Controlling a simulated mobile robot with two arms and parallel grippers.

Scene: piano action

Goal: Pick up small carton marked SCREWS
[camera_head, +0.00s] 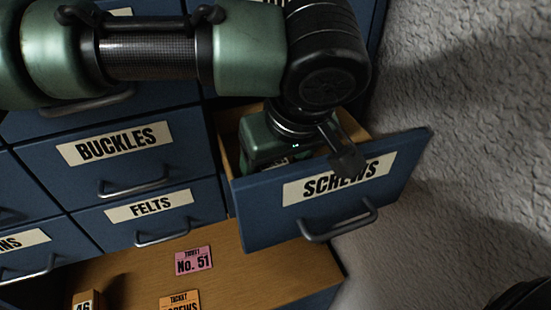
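The drawer marked SCREWS (262,214) is pulled open at the right end of the blue cabinet. My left arm comes in from the left above it, and my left gripper (272,142) points down inside the drawer. The drawer front and the gripper's own body hide its fingertips, so I cannot see whether it is open or shut or holds anything. I cannot make out a carton marked SCREWS; the drawer's inside is mostly covered. My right gripper is not in view.
Closed drawers marked BUCKLES (115,143) and FELTS (150,205) are left of the open drawer. A wooden surface (255,268) below carries a pink No. 51 ticket (194,260) and an orange SCREWS ticket (180,301). A rough grey wall (470,150) stands at the right.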

